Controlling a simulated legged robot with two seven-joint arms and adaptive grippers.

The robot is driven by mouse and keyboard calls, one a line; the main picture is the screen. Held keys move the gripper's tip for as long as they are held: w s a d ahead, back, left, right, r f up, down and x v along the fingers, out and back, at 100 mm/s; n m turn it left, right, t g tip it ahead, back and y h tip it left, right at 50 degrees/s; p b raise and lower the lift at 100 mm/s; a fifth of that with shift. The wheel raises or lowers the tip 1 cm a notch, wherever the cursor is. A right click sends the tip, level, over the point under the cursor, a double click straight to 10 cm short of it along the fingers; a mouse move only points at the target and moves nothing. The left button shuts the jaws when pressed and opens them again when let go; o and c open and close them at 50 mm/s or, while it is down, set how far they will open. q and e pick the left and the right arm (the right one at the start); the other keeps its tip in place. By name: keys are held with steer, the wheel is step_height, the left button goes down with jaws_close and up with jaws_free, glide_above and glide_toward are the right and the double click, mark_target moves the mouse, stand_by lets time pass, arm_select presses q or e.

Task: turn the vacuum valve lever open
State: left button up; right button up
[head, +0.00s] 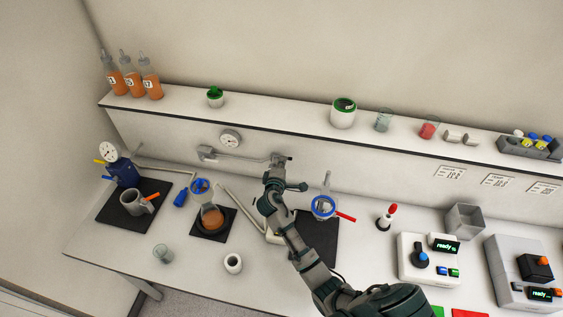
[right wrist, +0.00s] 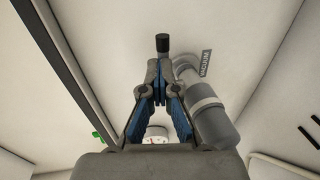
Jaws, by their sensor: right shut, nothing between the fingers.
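The vacuum line, a grey pipe (head: 238,156), runs along the back wall below the shelf. In the right wrist view the thick grey pipe (right wrist: 212,118) lies just right of my fingers, beside a VACUUM label (right wrist: 206,62). A black-tipped piece (right wrist: 162,42), which looks like the valve lever's end, shows straight past my fingertips; whether they touch it I cannot tell. My right gripper (head: 279,163) is at the right end of the pipe, its fingertips together (right wrist: 160,88) and empty. The gripper hides part of the valve in the head view. My left gripper is not in view.
A wall gauge (head: 230,139) sits above the pipe. The shelf (head: 290,123) overhangs close above my gripper. A flask with orange liquid (head: 212,219) stands left of my arm; a blue-ringed stand (head: 324,207) with a red handle is to the right.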

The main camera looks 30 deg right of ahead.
mark_target(291, 154)
steer(key=o, duration=0.4)
steer(key=shift+s+d+f+h, duration=0.15)
steer(key=shift+d+h, duration=0.15)
steer(key=shift+d, duration=0.6)
steer(key=shift+o, duration=1.3)
steer(key=shift+w+d, duration=0.1)
steer(key=shift+w, duration=0.1)
steer(key=shift+w+d+f+g, duration=0.3)
steer(key=shift+w+f, duration=0.15)
steer(key=shift+w, duration=0.1)
steer(key=shift+w+d+f, duration=0.1)
steer(key=shift+d+f, duration=0.1)
steer(key=shift+d, duration=0.3)
steer(key=shift+s+a+r, duration=0.1)
steer(key=shift+s, duration=0.1)
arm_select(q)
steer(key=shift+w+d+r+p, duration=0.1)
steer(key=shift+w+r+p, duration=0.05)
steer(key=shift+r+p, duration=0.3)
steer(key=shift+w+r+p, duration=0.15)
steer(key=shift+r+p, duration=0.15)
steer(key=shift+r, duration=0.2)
arm_select(e)
steer(key=v, duration=2)
steer(key=shift+s+a, duration=0.2)
steer(key=shift+s, duration=0.1)
steer(key=shift+r, duration=0.1)
